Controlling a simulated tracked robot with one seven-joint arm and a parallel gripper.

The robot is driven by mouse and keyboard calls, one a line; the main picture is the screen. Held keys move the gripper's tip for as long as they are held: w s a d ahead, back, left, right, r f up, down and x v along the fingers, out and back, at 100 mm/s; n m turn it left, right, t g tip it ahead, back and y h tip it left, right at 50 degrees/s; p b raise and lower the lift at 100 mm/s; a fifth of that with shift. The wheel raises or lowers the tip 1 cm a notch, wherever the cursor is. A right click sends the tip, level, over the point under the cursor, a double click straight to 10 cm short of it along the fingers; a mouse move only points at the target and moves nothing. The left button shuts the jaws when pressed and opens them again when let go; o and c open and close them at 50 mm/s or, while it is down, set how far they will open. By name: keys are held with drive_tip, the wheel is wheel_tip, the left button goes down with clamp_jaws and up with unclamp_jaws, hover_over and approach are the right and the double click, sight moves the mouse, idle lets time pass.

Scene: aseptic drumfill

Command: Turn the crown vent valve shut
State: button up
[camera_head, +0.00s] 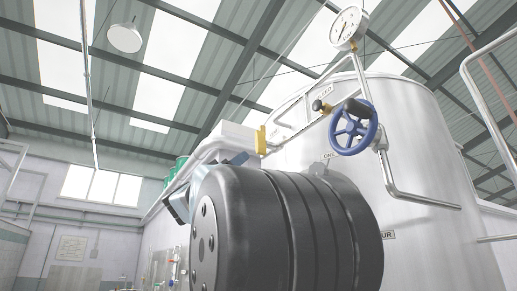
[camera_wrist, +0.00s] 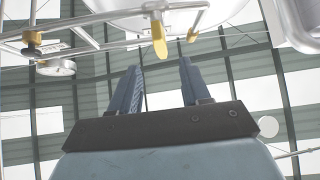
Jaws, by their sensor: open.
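In the wrist view, my gripper (camera_wrist: 159,63) is open, with two blue-grey fingers apart and nothing between them. A yellow lever (camera_wrist: 158,36) hangs from a metal pipe just past the fingertips, in line with the gap; I see no contact. I cannot tell which fitting is the crown vent valve. In the head view, a blue handwheel (camera_head: 354,128) sits on piping beside the steel tank (camera_head: 420,125). My large dark arm joint fills the lower middle and largely hides my gripper.
A round gauge (camera_head: 349,28) stands above the handwheel in the head view. A steel pipe (camera_head: 405,195) bends down beside the handwheel. The space left of my arm looks open.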

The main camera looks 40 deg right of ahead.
sight(257, 148)
drive_tip(key=x, duration=1.1)
drive_tip(key=shift+s, duration=0.1)
